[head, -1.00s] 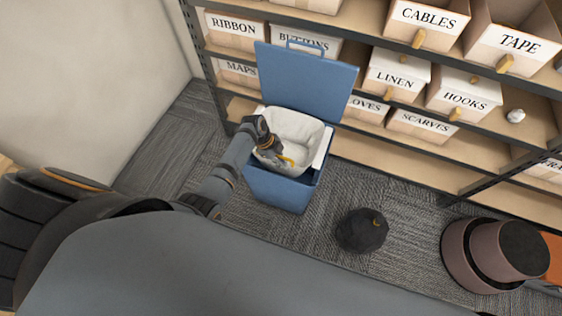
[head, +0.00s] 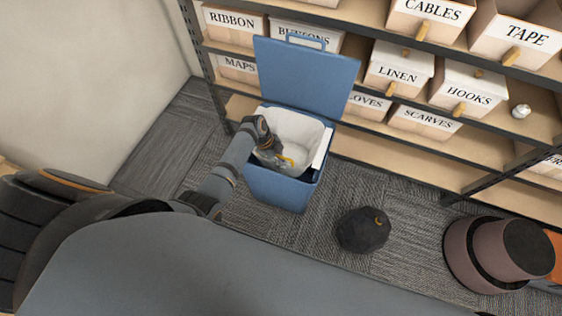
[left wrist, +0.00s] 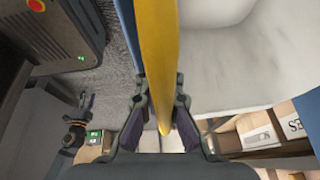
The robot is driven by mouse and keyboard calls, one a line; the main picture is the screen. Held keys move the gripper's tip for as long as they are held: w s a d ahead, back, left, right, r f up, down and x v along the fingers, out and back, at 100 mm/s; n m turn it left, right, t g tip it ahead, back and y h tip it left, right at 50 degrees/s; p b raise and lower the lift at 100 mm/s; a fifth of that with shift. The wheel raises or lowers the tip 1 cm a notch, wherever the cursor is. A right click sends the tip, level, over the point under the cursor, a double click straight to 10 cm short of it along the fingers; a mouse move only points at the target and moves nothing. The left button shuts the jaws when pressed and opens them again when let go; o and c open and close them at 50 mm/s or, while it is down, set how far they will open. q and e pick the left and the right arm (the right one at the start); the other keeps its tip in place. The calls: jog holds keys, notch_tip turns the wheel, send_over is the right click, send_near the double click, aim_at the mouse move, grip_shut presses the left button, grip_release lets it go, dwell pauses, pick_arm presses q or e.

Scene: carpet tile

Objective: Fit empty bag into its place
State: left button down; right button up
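A white bag (head: 297,128) sits in the blue bin (head: 275,189), whose lid (head: 305,78) stands open at the back. The bag's white edge lies over the bin's right and back-left rim. In the head view my left gripper (head: 270,157) reaches down at the bag's front left. A yellow strip shows at its fingers. In the left wrist view the strip (left wrist: 158,50) runs between the close-set fingers, which look shut on it, with the white bag (left wrist: 235,60) to its right. A small dark jointed part, probably my right gripper (left wrist: 84,103), shows at left; its fingers are unclear.
A black bundle (head: 362,231) with a yellow tie lies on the carpet right of the bin. Round mauve boxes (head: 480,250) stand farther right. Shelves (head: 400,165) with labelled boxes line the back. A pale wall (head: 85,80) is at left. Carpet in front of the bin is clear.

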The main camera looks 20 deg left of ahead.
aim_at(285, 171)
pick_arm(q)
jog(key=shift+w+f+b, duration=0.15)
jog(key=shift+f+b, duration=0.65)
jog(key=shift+f, duration=0.1)
jog(key=shift+w+f+b, duration=0.1)
jog(key=shift+f+b, duration=0.65)
jog(key=shift+f, duration=0.25)
jog(key=shift+w+f+b, duration=0.25)
jog(key=shift+f+b, duration=0.5)
jog(key=shift+b, duration=0.1)
jog(key=shift+w+f+b, duration=0.2)
jog(key=shift+f+b, duration=0.55)
jog(key=shift+b, duration=0.15)
jog(key=shift+w+f+b, duration=0.25)
jog(key=shift+f+b, duration=0.5)
jog(key=shift+b, duration=0.1)
jog(key=shift+f, duration=0.1)
jog(key=c, duration=1.4)
grip_release()
jog(key=shift+c, duration=0.2)
